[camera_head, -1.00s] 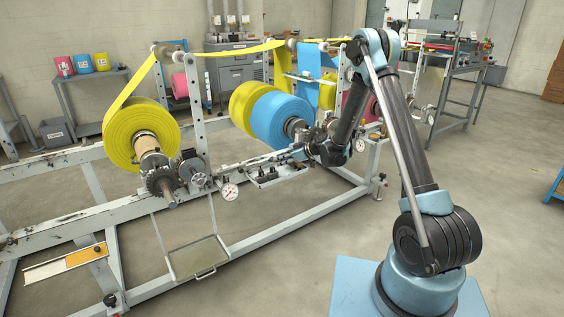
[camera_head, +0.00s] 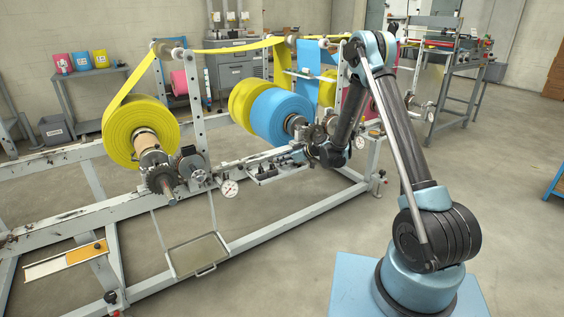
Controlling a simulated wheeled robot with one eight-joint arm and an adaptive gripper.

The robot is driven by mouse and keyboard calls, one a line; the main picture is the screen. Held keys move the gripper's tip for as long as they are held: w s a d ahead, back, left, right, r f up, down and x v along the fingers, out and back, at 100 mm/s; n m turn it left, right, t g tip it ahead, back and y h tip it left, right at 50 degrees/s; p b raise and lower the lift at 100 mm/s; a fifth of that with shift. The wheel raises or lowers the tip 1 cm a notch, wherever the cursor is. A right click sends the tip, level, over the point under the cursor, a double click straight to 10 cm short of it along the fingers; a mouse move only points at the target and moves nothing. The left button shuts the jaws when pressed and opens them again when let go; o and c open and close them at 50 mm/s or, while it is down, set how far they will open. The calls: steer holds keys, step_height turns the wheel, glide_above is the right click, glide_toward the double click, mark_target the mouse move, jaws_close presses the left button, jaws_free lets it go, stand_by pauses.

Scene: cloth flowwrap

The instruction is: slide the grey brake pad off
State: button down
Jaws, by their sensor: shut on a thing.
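My gripper (camera_head: 302,146) is at the core end of the blue roll (camera_head: 275,115), beside its brake parts and just above the frame rail. The gripper is small and dark in this view. It is shut on a small part there, which I take to be the grey brake pad. The pad's outline cannot be told apart from the dark fingers and the brake hardware around it. My wrist hides part of the area to the right of the core end.
A yellow roll (camera_head: 140,132) sits on the nearer spindle, with a dial gauge (camera_head: 229,188) beside it. A small parts tray (camera_head: 275,172) is below my gripper on the rail. A shallow grey tray (camera_head: 199,254) hangs low in front.

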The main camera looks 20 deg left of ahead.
steer(key=c, duration=1.4)
jaws_free()
steer(key=v, duration=1.2)
steer(key=shift+s, duration=0.1)
